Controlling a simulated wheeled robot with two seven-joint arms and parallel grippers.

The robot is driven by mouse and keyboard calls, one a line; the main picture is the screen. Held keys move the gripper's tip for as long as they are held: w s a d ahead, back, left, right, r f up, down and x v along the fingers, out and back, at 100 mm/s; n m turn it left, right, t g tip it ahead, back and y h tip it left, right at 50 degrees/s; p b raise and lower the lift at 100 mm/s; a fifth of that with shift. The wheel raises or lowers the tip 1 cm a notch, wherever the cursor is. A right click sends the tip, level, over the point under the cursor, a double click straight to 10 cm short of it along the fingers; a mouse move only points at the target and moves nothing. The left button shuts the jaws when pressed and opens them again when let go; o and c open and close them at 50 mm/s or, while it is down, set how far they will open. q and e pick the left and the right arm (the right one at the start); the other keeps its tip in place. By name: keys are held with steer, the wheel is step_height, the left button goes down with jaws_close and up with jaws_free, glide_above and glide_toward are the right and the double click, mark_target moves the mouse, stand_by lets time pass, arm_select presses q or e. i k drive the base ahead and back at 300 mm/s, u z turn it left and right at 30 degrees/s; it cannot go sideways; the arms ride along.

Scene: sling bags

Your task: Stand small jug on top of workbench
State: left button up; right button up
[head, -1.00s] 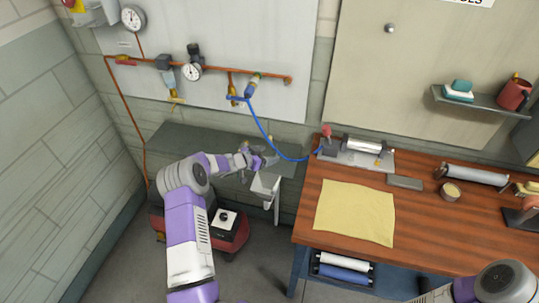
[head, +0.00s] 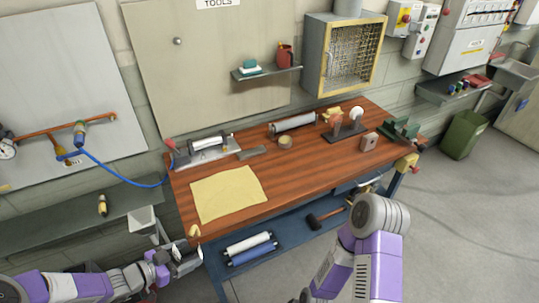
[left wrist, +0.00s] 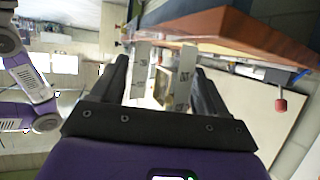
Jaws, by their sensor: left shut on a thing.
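The workbench (head: 290,185) has a brown wooden top and a blue lower shelf. My left gripper (head: 192,242) is at its front left corner, shut on a small tan thing (head: 193,231) that looks like the small jug. In the left wrist view a tan shape (left wrist: 162,90) shows between the fingers of my left gripper (left wrist: 164,80); its outline is unclear there. In the head view I cannot tell whether the jug is over the top or just beside its edge. My right arm shows at the lower right, but its gripper is out of view.
A yellow cloth (head: 228,194) lies on the bench's left part. Bare wood lies right of the cloth. A red jug (head: 285,55) sits on the wall shelf.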

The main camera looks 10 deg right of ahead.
mark_target(300, 171)
steer(key=z, duration=2.35)
steer(key=i, duration=2.1)
steer(key=u, duration=2.95)
steer(key=i, duration=0.5)
steer(key=u, duration=0.1)
steer(key=k, duration=0.45)
steer(key=z, duration=0.6)
